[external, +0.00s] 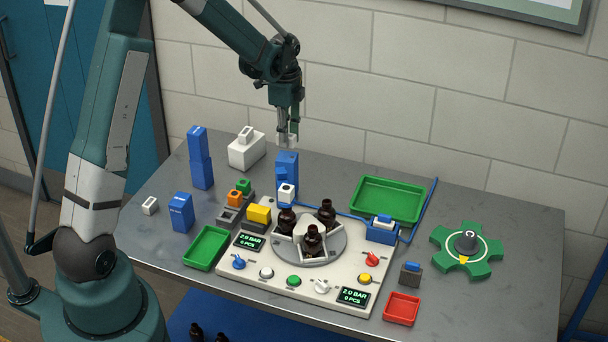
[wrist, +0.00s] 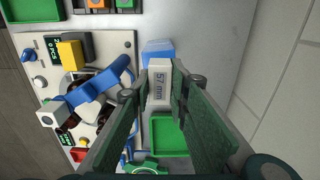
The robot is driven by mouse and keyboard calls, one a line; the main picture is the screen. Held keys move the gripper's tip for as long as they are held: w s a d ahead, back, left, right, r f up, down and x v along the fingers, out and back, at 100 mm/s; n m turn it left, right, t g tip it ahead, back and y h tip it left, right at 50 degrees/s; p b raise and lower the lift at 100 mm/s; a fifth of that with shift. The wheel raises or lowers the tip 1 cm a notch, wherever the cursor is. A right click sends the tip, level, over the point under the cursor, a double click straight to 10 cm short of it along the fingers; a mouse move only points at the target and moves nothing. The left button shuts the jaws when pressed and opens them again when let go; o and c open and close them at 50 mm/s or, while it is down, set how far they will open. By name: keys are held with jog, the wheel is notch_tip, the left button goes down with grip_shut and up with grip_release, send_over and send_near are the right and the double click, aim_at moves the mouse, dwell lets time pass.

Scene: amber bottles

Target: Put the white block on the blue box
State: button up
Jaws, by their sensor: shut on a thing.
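My gripper (external: 288,138) points down above the back of the table, shut on the white block (wrist: 159,84). In the wrist view the block sits between the fingers and carries a "57 mm" marking. In the external view it is small and partly covered by the fingers. A blue box-like body (external: 287,163) stands just below my gripper in the external view. Blue surface (wrist: 157,50) shows just past the block in the wrist view. I cannot tell whether block and blue surface touch.
A blue arm with a white end (external: 286,192) reaches over dark bottles (external: 312,240) on the white console. A white box (external: 246,152) and tall blue boxes (external: 200,160) stand left.

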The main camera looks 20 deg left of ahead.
aim_at(287, 157)
dwell(0.3)
jog(key=shift+f, duration=2.05)
jog(key=shift+f, duration=0.2)
jog(key=o, duration=0.9)
jog(key=shift+r, duration=0.15)
jog(key=shift+r, duration=6.05)
